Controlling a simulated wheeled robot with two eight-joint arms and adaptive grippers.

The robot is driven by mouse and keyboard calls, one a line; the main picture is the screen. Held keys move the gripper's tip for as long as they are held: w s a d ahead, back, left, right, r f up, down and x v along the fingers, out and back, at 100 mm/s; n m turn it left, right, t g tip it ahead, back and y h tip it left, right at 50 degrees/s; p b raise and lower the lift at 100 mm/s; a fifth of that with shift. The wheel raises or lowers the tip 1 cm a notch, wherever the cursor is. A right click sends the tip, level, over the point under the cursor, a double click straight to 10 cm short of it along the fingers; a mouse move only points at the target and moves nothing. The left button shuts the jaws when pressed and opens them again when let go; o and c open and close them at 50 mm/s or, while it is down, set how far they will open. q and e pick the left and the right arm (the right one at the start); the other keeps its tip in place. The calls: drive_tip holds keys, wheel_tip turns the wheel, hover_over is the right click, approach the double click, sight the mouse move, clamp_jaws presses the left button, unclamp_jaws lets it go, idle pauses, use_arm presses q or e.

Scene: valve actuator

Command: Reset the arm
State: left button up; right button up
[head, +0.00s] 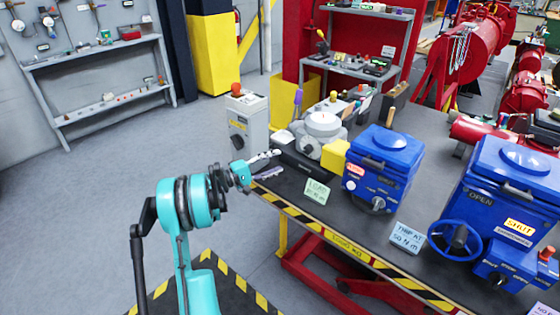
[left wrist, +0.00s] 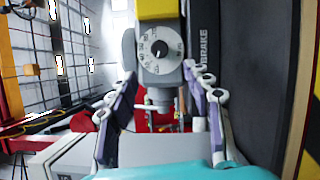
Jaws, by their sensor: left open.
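My left gripper (head: 268,166) is open and reaches in over the left edge of the workbench, between the grey box with the orange knob and the "LOAD" card. In the left wrist view, its two purple-padded fingers (left wrist: 160,92) stand apart with nothing held between them. Beyond the fingertips is a grey device with a round dial (left wrist: 161,50), below a yellow block (left wrist: 157,8). A dark base marked "BRAKE" (left wrist: 205,45) lies beside it. I cannot tell whether a finger touches anything. My right gripper is not in view.
The grey box (head: 247,122) stands left of the grey brake unit (head: 322,125). A blue actuator (head: 383,165) and a larger one with a handwheel (head: 455,241) stand to the right. Cards (head: 316,191) line the striped bench edge (head: 350,248). The floor at left (head: 70,210) is clear.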

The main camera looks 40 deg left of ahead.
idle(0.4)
use_arm(q)
drive_tip(key=s+d+r+m+g+y, duration=0.1)
drive_tip(key=s+d+r+m+g, duration=0.2)
drive_tip(key=d, duration=1)
drive_tip(key=s+d+m+g+y, duration=0.1)
drive_tip(key=s+d+m+g, duration=0.2)
drive_tip(key=d, duration=0.9)
drive_tip(key=s+d+f+m+g+y, duration=0.1)
drive_tip(key=s+d+m+y, duration=0.1)
drive_tip(key=s, duration=0.5)
drive_tip(key=s+d+f+m+g+y, duration=0.1)
drive_tip(key=s+d+f+m+y, duration=0.1)
drive_tip(key=s, duration=0.5)
drive_tip(key=s+d+f+m+g+y, duration=0.1)
drive_tip(key=s+d+f+m+y, duration=0.1)
drive_tip(key=s+d+m, duration=0.2)
drive_tip(key=s, duration=0.3)
drive_tip(key=shift+s+d, duration=0.3)
drive_tip(key=shift+s, duration=0.05)
